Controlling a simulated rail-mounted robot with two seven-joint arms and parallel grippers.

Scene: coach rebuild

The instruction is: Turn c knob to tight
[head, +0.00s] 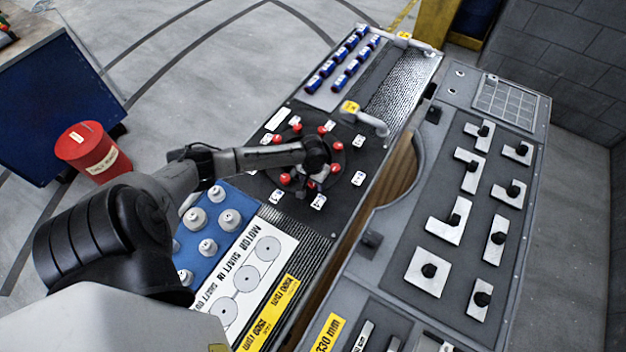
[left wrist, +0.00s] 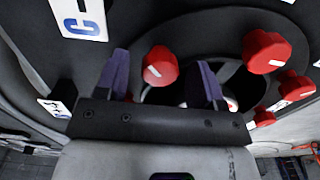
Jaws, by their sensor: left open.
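A dark round plate (head: 345,183) carries several red knobs with white letter cards around it. My left gripper (head: 318,178) is over the near part of this plate and hides some of it. In the left wrist view, my left gripper (left wrist: 165,62) is open with two purple-grey fingers. A red knob (left wrist: 160,66) with a white mark shows between the fingertips; I cannot tell whether they touch it. My right gripper is not in view.
More red knobs (left wrist: 266,52) stand close to the right of the fingers. A grey pipe handle with a yellow tag (head: 351,106) rises behind the plate. A grey panel with black knobs (head: 497,238) is at the right.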

